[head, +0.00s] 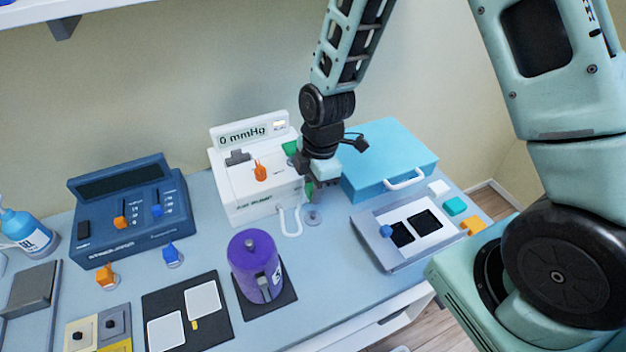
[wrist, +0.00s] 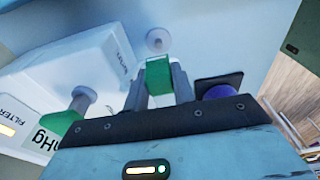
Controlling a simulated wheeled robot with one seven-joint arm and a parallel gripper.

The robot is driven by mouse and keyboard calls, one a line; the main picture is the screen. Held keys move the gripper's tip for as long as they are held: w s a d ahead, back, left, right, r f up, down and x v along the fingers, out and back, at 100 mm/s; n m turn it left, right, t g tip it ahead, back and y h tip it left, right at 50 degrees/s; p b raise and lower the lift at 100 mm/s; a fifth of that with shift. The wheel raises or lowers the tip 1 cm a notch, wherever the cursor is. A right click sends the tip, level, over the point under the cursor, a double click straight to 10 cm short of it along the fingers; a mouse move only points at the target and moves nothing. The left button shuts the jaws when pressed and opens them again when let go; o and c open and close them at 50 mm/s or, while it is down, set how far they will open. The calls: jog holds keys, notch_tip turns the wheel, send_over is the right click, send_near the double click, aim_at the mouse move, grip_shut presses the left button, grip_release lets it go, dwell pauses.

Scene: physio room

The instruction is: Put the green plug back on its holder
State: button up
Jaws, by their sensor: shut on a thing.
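My gripper (head: 310,183) is shut on a green plug (head: 309,190), just in front of the white pressure device (head: 250,185). In the wrist view the green plug (wrist: 158,75) sits between the two grey fingers (wrist: 158,88). A small round grey holder (head: 313,216) stands on the table below the gripper. In the wrist view the holder (wrist: 158,40) shows just beyond the plug, in line with it, and its top looks empty. The plug appears apart from the holder. A second green part (head: 290,148) is on the device, partly hidden by the arm.
A white tube (head: 292,225) loops beside the holder. A light blue case (head: 390,160) stands close on the right, with a grey tray unit (head: 410,230) in front. A purple canister (head: 255,262) is front left. Blue (head: 172,254) and orange (head: 106,275) plugs stand further left.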

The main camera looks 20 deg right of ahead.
aim_at(312, 214)
jog(key=shift+f+b, duration=1.9)
jog(key=shift+f, duration=0.55)
jog(key=shift+f+b, duration=0.6)
jog(key=shift+f, duration=0.3)
dwell(0.5)
jog(key=o, duration=1.3)
jog(key=shift+r, duration=0.15)
jog(key=shift+w+r+p, duration=0.1)
jog(key=shift+r+p, duration=0.1)
jog(key=shift+p, duration=0.1)
jog(key=shift+r+p, duration=2.6)
jog(key=shift+r, duration=0.65)
